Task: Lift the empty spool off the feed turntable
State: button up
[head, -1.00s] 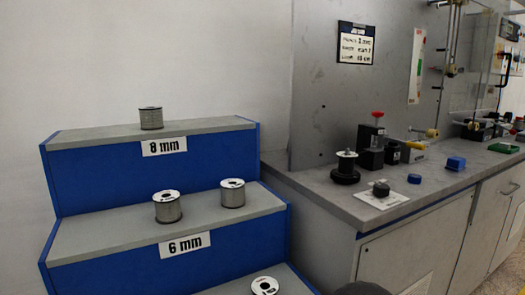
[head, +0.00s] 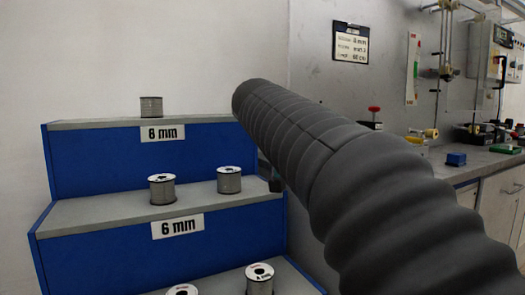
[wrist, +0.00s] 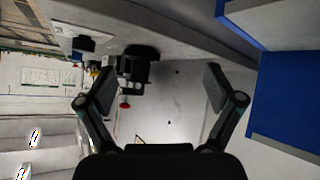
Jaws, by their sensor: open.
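My gripper (wrist: 159,80) is open and empty in the wrist view, its two fingers spread wide. That view is turned over, with the bench top along its upper part. The dark feed turntable (wrist: 142,50) shows there, beyond the fingers and apart from them. A dark shape adjoins it, but I cannot tell the empty spool from the black block behind. In the head view my ribbed dark arm crosses the bench and hides the turntable and its spool. The gripper cannot be made out there.
Blue stepped shelves hold grey spools, one on the 8 mm step (head: 151,107) and two on the 6 mm step (head: 162,189). More spools stand on the lowest step (head: 260,278). A blue block (head: 456,159) is on the bench. A red knob (wrist: 125,104) shows near the turntable.

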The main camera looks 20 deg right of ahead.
jog(key=w+d+r+m+g+h+b, duration=0.1)
jog(key=w+d+r+m+h+b, duration=0.2)
jog(key=w+d+r+m+h, duration=0.25)
jog(key=shift+n+y, duration=0.25)
jog(key=shift+y, duration=0.6)
jog(key=x, duration=0.4)
jog(key=s+x, duration=0.1)
jog(key=x, duration=0.9)
jog(key=shift+s+d+r, duration=0.25)
jog(key=shift+d, duration=0.05)
jog(key=shift+c, duration=0.2)
jog(key=c, duration=1.4)
jog(key=shift+r+p, duration=3.75)
jog(key=shift+r, duration=0.6)
jog(key=shift+r+p, duration=1.45)
jog(key=shift+r, duration=0.25)
